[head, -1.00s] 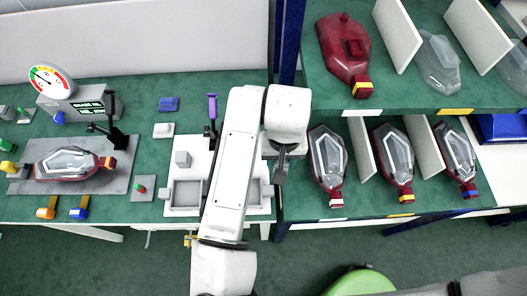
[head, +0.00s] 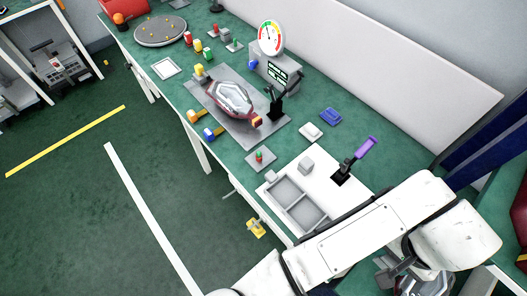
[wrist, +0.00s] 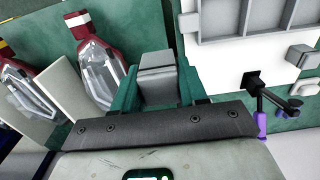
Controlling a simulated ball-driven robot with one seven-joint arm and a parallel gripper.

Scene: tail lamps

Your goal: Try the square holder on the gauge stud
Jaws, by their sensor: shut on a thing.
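My gripper (wrist: 157,84) is shut on a grey square block (wrist: 157,62) with a lighter front face, which looks like the square holder. It shows between the jaws in the wrist view. In the head view my gripper (head: 398,272) is at the lower right, mostly hidden by my arm, and what it holds is not clear there. The dial gauge (head: 270,37) stands at the back of the bench on a grey box (head: 273,72) with green readouts. I cannot tell for sure which part is the gauge stud.
A red-rimmed lamp (head: 233,98) lies on a grey plate (head: 268,134). A white board with grey trays (head: 296,204), a small grey block (head: 306,165) and a purple-handled lever (head: 366,148) are nearer. Lamps (wrist: 97,60) and white dividers (wrist: 62,98) stand beside my gripper.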

